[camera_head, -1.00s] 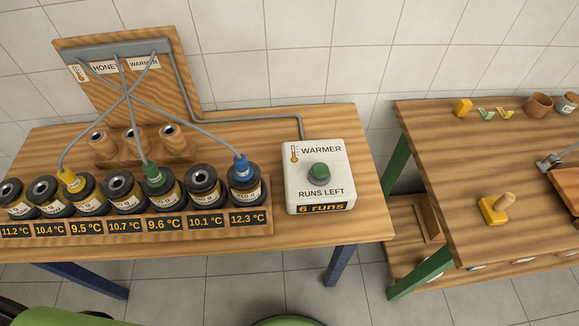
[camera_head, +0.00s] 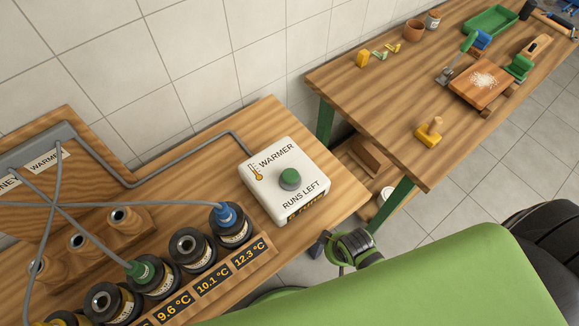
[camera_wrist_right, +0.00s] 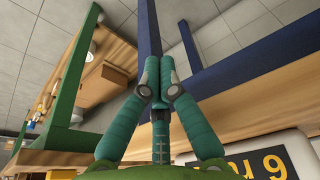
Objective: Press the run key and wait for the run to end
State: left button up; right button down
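The white warmer box (camera_head: 262,188) stands near the right end of the bench, with a round green key (camera_head: 290,179) on top, labelled "RUNS LEFT". Its display (camera_head: 306,208) is too slanted to read in the head view. My right gripper (camera_head: 322,244) is low beside the bench's front edge, apart from the box and key. In the wrist view its fingers (camera_wrist_right: 160,72) are together with nothing visible between them. My left gripper is out of view.
Dark jars (camera_head: 190,250) stand in a row with temperature displays (camera_head: 213,281) in front. Blue and green plugs on grey cables sit on some jars. A second wooden table (camera_head: 400,120) with blocks, pots and a board stands to the right, across a gap.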

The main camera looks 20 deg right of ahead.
notch_tip(320, 180, up, 13)
jog(key=w+p, duration=0.2)
notch_tip(320, 180, up, 15)
jog(key=t+y+p, duration=0.2)
jog(key=t+y, duration=0.1)
jog(key=y, duration=0.4)
send_over(294, 174)
jog(key=shift+r, duration=0.2)
jog(key=shift+f, duration=0.1)
notch_tip(294, 174, down, 8)
jog(key=b, duration=0.7)
jog(key=shift+f, duration=0.35)
